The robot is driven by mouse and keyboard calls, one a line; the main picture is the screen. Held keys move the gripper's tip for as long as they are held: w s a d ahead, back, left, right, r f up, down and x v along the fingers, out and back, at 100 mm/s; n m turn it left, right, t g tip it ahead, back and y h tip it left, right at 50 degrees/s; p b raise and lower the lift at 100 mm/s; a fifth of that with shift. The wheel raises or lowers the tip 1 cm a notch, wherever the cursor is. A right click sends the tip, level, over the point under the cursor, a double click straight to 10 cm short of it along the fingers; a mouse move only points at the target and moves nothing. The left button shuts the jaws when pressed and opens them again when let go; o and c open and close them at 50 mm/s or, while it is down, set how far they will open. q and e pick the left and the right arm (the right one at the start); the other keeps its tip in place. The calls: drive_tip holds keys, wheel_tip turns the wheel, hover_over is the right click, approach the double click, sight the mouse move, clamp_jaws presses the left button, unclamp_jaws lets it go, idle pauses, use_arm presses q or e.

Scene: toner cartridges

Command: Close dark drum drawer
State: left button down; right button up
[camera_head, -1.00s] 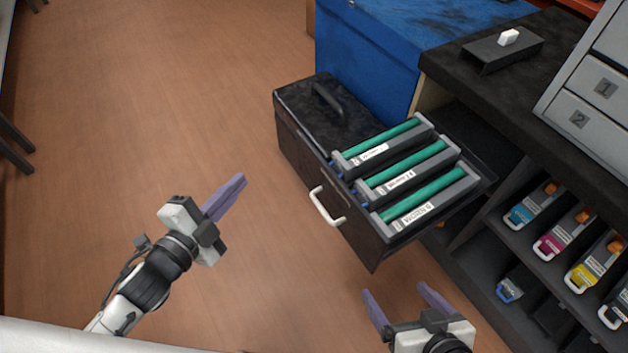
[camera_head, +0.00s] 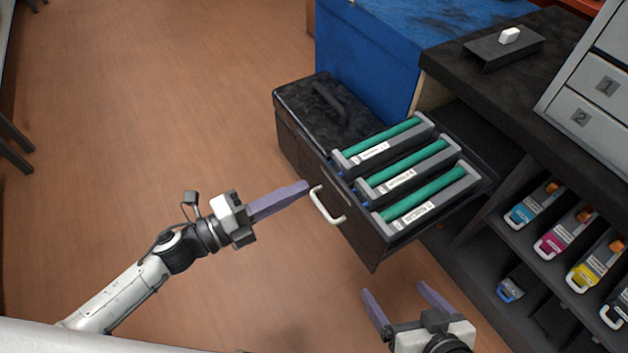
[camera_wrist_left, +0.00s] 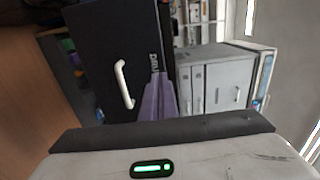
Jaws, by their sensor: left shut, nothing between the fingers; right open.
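The dark drum drawer (camera_head: 365,243) is pulled out of the black cabinet, with a white handle (camera_head: 327,206) on its front. Several drum units with green rollers (camera_head: 405,178) lie in it. My left gripper (camera_head: 304,187) is shut and empty, its fingertips close to the drawer front just left of the handle. In the left wrist view the shut fingers (camera_wrist_left: 157,84) lie over the drawer front (camera_wrist_left: 110,40), right of the handle (camera_wrist_left: 123,84); I cannot tell whether they touch it. My right gripper (camera_head: 395,290) is open and empty, below the drawer.
A blue box (camera_head: 400,45) stands behind the drawer. The black cabinet (camera_head: 545,75) on the right holds coloured toner cartridges (camera_head: 560,230) on a shelf. A grey unit with numbered drawers (camera_head: 595,105) stands on top.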

sight(329, 174)
use_arm(q)
drive_tip(key=shift+x, duration=2.45)
